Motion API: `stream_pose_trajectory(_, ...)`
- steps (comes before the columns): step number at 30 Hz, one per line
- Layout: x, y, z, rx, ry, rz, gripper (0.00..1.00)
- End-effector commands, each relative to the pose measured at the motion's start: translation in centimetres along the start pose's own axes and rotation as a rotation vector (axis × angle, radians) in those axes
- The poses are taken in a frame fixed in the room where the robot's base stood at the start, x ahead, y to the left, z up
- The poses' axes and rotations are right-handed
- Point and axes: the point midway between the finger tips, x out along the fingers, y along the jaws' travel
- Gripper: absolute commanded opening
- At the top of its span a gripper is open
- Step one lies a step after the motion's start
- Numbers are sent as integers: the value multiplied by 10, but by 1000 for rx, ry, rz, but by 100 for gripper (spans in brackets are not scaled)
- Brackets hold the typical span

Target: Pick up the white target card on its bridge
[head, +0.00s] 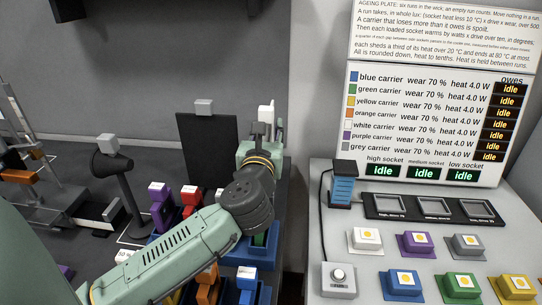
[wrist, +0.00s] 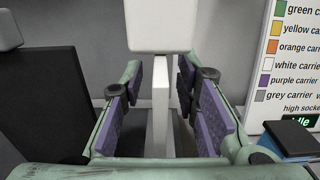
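The white target card's pale upright piece (head: 265,115) shows in the head view just beyond my gripper (head: 263,132). In the wrist view a white block (wrist: 160,25) sits at the top, with a narrow white upright (wrist: 160,100) below it. My gripper (wrist: 160,85) is open, its purple-padded fingers on either side of the upright. Gaps show between the upright and both pads. My gripper and arm hide much of the card and its base in the head view.
A black panel with a grey block on top (head: 208,145) stands close to the left of my gripper. Coloured carriers, including a purple one (head: 160,205) and a red one (head: 190,198), stand below. A console with coloured buttons (head: 418,244) and a sign board (head: 430,125) are at right.

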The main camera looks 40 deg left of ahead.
Motion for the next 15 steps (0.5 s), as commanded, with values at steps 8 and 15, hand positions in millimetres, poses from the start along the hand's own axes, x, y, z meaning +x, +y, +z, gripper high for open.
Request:
stream_pose_trajectory(8, 0, 0, 0, -1, 0, 0, 17)
stream_pose_trajectory(15, 0, 0, 0, -1, 0, 0, 1)
